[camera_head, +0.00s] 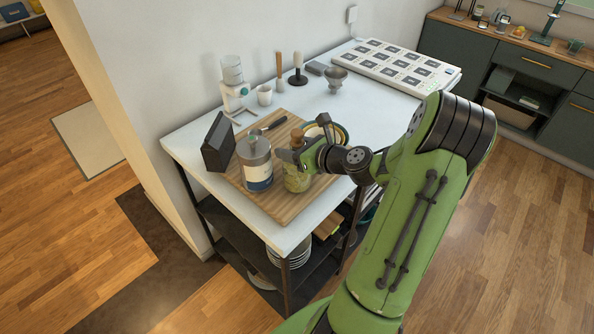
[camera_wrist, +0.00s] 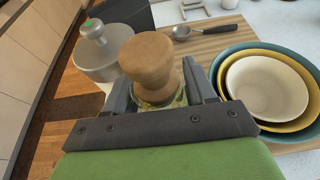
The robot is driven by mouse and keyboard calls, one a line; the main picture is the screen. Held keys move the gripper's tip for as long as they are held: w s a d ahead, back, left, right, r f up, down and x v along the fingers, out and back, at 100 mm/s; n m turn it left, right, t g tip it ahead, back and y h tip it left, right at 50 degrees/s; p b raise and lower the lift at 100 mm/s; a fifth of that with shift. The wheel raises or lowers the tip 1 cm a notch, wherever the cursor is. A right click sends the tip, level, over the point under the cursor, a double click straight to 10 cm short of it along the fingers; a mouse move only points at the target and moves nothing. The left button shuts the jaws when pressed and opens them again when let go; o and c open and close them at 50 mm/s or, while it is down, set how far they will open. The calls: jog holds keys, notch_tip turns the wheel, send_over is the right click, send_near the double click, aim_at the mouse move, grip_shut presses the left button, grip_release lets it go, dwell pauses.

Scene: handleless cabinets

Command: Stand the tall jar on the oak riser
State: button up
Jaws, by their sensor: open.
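A pale green-yellow glass jar with a wooden stopper (camera_head: 297,181) stands upright near the right edge of a striped wooden board (camera_head: 285,206). I cannot tell whether this board is the oak riser; no other clear riser shows. My gripper (camera_head: 291,154) is open at the jar's upper part. In the wrist view the wooden stopper (camera_wrist: 148,57) rises between the open fingers of my gripper (camera_wrist: 162,84), and a little of the glass shows below it. Contact cannot be made out. The jar's lower part is hidden in the wrist view.
A labelled grey canister (camera_head: 256,168) stands close left of the jar, with a dark slanted block (camera_head: 218,145) beyond it. Nested bowls (camera_wrist: 262,88) are close right. A dark-handled spoon (camera_wrist: 205,31) lies behind. The white tabletop (camera_head: 300,102) has free room farther back.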

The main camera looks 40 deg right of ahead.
grip_shut()
dwell(0.3)
jog(key=shift+r, duration=0.1)
